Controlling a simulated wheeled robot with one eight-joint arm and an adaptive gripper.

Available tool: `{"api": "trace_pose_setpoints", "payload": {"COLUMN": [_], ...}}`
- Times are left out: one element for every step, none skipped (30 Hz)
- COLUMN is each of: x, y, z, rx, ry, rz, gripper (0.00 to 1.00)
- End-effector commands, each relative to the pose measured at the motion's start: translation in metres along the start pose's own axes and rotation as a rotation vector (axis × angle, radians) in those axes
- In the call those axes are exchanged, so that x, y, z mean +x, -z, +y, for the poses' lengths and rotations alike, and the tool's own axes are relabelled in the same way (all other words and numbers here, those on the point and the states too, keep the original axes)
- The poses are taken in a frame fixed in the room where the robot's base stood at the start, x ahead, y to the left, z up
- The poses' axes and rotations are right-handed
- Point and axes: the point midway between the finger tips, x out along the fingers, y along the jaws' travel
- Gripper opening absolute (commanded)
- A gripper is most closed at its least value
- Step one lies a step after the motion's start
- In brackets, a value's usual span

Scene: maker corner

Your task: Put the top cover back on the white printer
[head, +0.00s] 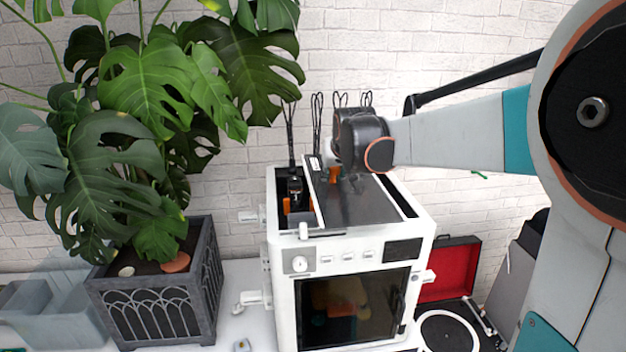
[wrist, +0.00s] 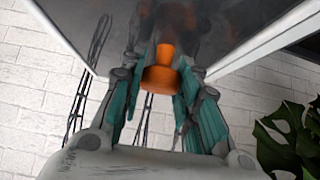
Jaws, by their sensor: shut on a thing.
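The white printer (head: 283,262) stands upright on the table, with a dark glass front door and an open top. Its top cover (head: 365,208), a dark see-through panel with a pale edge, is over the top opening. Dark gaps show at the cover's left and right, so it looks out of line with the frame; I cannot tell whether it touches the rim. My gripper (head: 335,172) is above the cover. In the wrist view my gripper (wrist: 160,88) is shut on the cover's orange knob (wrist: 160,76), with the cover's panel (wrist: 215,25) beyond.
A large leafy plant in a dark grey planter (head: 206,285) stands left of the printer, its leaves near the printer's top. Black looped cables (head: 317,115) rise behind the printer. A red-lined turntable case (head: 450,270) is at right.

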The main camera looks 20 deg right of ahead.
Motion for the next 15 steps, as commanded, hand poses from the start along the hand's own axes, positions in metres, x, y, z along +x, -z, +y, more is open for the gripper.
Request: {"api": "trace_pose_setpoints", "payload": {"x": [0.005, 0.008, 0.012, 0.015, 0.018, 0.021, 0.022, 0.022, 0.022, 0.022, 0.022, 0.022, 0.022, 0.022, 0.023], "y": [-0.005, -0.007, -0.012, -0.015, -0.017, -0.020, -0.022, -0.022, -0.022, -0.022, -0.022, -0.022, -0.022, -0.022, -0.022], "z": [0.000, 0.000, 0.000, 0.000, 0.000, 0.000, 0.000, 0.000, 0.000, 0.000, 0.000, 0.000, 0.000, 0.000, 0.000], "rx": [0.000, 0.000, 0.000, 0.000, 0.000, 0.000, 0.000, 0.000, 0.000, 0.000, 0.000, 0.000, 0.000, 0.000, 0.000], "ry": [0.000, 0.000, 0.000, 0.000, 0.000, 0.000, 0.000, 0.000, 0.000, 0.000, 0.000, 0.000, 0.000, 0.000, 0.000], "rz": [0.000, 0.000, 0.000, 0.000, 0.000, 0.001, 0.001, 0.001, 0.001, 0.001, 0.001, 0.001, 0.001, 0.000, 0.000], "gripper": [0.00, 0.00, 0.00, 0.00, 0.00, 0.00, 0.00, 0.00, 0.00, 0.00, 0.00, 0.00, 0.00, 0.00, 0.00]}}
